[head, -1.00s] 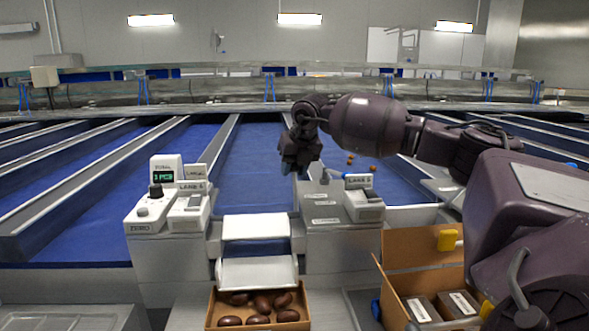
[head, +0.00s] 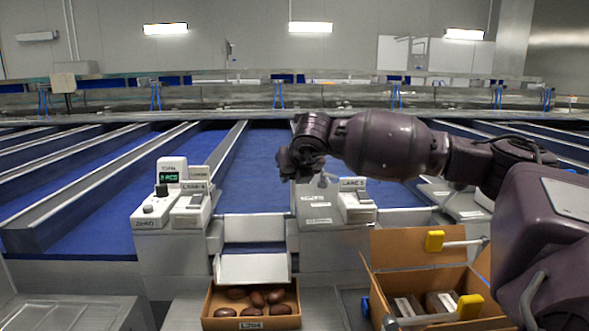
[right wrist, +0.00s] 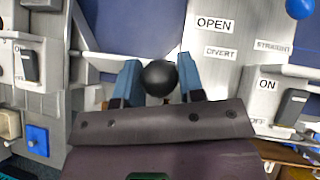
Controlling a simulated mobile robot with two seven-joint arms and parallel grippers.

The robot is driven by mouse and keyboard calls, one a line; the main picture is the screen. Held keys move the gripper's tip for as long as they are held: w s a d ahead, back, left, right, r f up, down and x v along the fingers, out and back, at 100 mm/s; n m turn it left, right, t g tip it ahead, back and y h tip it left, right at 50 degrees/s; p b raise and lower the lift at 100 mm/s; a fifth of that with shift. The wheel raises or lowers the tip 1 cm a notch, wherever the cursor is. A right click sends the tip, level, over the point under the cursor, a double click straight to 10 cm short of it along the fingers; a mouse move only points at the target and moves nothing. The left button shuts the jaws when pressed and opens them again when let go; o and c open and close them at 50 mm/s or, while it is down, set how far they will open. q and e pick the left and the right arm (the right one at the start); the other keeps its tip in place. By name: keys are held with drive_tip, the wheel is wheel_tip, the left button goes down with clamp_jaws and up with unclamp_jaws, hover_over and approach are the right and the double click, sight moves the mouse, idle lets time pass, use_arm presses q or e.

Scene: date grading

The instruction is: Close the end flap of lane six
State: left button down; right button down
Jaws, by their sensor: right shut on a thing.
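The lane six box, with a small green display and a lane label (head: 197,187), stands left of the lane's mouth in the head view. The blue lane six belt (head: 250,170) runs back from there. A pale upper panel (head: 254,228) lies across its end, above a white sloping plate (head: 253,267). I cannot tell whether the flap is fully open or shut. My right gripper (head: 300,163) is above the divider right of the lane. In the right wrist view its blue fingers (right wrist: 160,80) are shut on a round black knob (right wrist: 158,78), beside the "OPEN" label. My left gripper is not in view.
A carton of dates (head: 213,304) sits below the sloping plate. A larger open carton (head: 400,243) with yellow-ended rods stands at right, under my right arm. A second control box (head: 357,203) stands near my gripper. A blue knob (right wrist: 299,8) shows in the right wrist view.

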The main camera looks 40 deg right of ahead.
drive_tip(key=shift+s+a+f, duration=0.4)
drive_tip(key=shift+s+a, duration=0.2)
drive_tip(key=shift+s, duration=0.1)
drive_tip(key=shift+s+a+f, duration=0.35)
drive_tip(key=shift+s+a, duration=0.2)
drive_tip(key=shift+s, duration=0.15)
drive_tip(key=shift+s+a+f, duration=0.4)
drive_tip(key=shift+s+a, duration=0.2)
drive_tip(key=shift+s, duration=0.1)
drive_tip(key=c, duration=1)
unclamp_jaws()
drive_tip(key=shift+c, duration=0.2)
drive_tip(key=shift+o, duration=1.4)
drive_tip(key=shift+w, duration=0.1)
drive_tip(key=shift+r, duration=0.15)
